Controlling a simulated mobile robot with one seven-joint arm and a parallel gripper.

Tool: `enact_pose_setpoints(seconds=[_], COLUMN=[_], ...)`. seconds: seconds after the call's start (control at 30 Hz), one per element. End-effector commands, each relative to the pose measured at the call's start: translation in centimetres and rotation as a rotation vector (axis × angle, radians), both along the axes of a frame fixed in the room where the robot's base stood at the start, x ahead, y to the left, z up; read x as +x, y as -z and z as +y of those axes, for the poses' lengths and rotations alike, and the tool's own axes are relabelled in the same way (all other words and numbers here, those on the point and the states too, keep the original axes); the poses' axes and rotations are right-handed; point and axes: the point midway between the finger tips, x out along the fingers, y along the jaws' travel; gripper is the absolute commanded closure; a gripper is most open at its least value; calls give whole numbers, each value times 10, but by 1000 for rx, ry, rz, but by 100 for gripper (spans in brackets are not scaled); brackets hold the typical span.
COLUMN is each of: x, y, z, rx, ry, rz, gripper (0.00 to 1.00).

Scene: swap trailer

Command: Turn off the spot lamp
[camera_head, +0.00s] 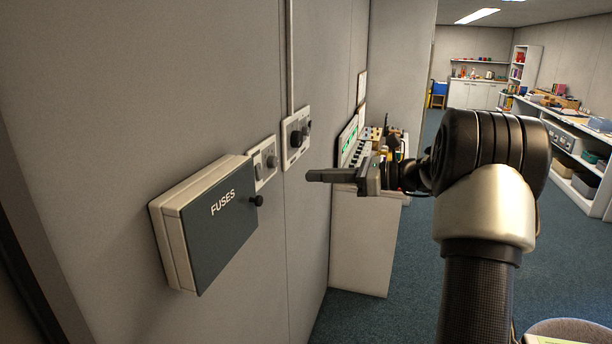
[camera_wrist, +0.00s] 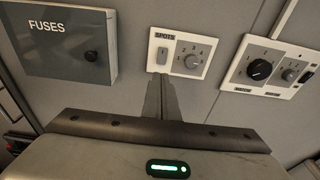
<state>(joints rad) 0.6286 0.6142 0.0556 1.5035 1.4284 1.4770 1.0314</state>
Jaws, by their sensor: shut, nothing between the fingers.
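The same panel (camera_head: 262,163) shows in the head view, beside the fuse box. My gripper (camera_head: 312,175) is shut and empty, its fingers pointing at the wall. In the wrist view my fingers (camera_wrist: 160,80) appear just below the rocker switch; I cannot tell whether they touch it. The head view shows the fingertips apart from the wall. No spot lamp is visible.
The FUSES box (camera_head: 205,222) juts from the wall at the left, with a black knob (camera_head: 257,201). Another panel (camera_wrist: 273,67) with a black dial is on the right of the SPOTS panel. A white cabinet (camera_head: 362,240) stands beyond. Carpeted floor is open behind my arm.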

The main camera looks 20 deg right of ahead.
Motion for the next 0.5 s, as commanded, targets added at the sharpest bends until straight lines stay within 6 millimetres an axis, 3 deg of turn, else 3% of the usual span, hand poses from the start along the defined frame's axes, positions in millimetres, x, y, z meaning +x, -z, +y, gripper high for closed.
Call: enact_pose_setpoints(seconds=[0.3, 0.5], x=[37, 56], y=[8, 13], z=[58, 86], rx=[0, -1], ry=[-5, -3], rz=[2, 1], gripper=[100, 100])
